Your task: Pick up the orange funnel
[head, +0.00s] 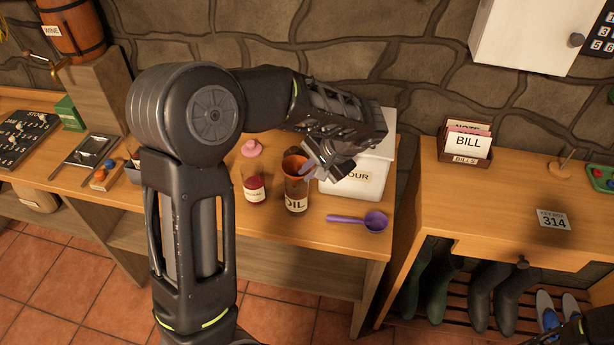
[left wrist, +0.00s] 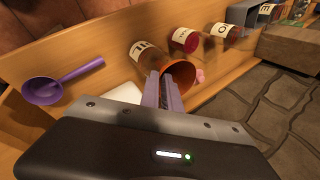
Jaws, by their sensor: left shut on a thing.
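The orange funnel (head: 293,164) is at the mouth of the glass jar labelled OIL (head: 296,195), on the wooden bench. It also shows in the left wrist view (left wrist: 184,72), its wide rim toward the camera. My left gripper (head: 314,170) reaches the funnel's right side in the head view. In the left wrist view its fingers (left wrist: 164,92) are shut on the funnel's rim. I cannot tell whether the funnel's spout is still inside the jar.
A jar with red contents (head: 254,188) stands left of the OIL jar. A purple scoop (head: 374,221) lies in front on the right. A white flour box (head: 352,184) stands close behind the gripper. A pink object (head: 252,148) lies behind the jars.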

